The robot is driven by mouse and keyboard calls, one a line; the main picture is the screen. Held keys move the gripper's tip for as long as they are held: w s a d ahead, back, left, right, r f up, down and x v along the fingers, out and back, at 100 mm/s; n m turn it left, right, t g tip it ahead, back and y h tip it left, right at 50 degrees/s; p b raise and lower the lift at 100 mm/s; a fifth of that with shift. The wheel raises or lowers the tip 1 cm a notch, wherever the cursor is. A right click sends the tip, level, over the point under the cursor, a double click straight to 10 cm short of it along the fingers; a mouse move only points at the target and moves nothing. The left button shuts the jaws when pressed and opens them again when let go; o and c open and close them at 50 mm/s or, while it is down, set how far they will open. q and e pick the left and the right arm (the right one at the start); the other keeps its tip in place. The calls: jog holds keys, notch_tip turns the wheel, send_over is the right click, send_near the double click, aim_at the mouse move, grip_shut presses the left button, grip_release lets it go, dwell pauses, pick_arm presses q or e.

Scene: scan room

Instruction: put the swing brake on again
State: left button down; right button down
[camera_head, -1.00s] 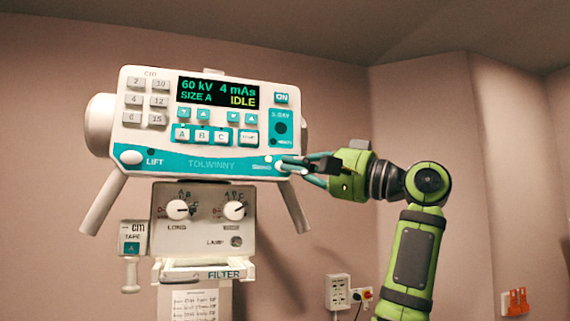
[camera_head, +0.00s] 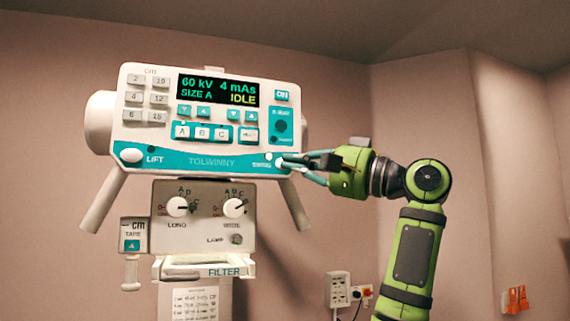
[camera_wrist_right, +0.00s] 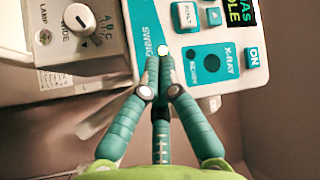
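The swing brake control is at the lower right of the white and teal console (camera_head: 212,172). Its "SWING" label shows in the right wrist view (camera_wrist_right: 150,40). Part of a white button (camera_head: 280,163) shows at my fingertips in the head view. My left gripper is out of view.
The console display (camera_head: 217,92) reads 60 kV, 4 mAs, SIZE A, IDLE. A LIFT button (camera_head: 131,157) is at lower left. Below are a knob panel (camera_head: 205,215) and a filter holder (camera_head: 208,270). A handle (camera_head: 293,205) slopes down below my fingers. Wall sockets (camera_head: 338,289) are behind.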

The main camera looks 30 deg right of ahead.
jog(key=shift+w, duration=0.2)
jog(key=shift+w+d, duration=0.1)
jog(key=shift+w, duration=0.15)
jog(key=shift+w+d+p, duration=0.1)
jog(key=shift+w+p, duration=0.3)
jog(key=shift+p, duration=0.05)
dwell(0.7)
jog(key=shift+s, duration=0.1)
jog(key=shift+s+f+b, duration=0.1)
jog(key=shift+s+b, duration=0.35)
jog(key=shift+b, duration=0.1)
jog(key=shift+s+a, duration=0.2)
jog(key=shift+s, duration=0.05)
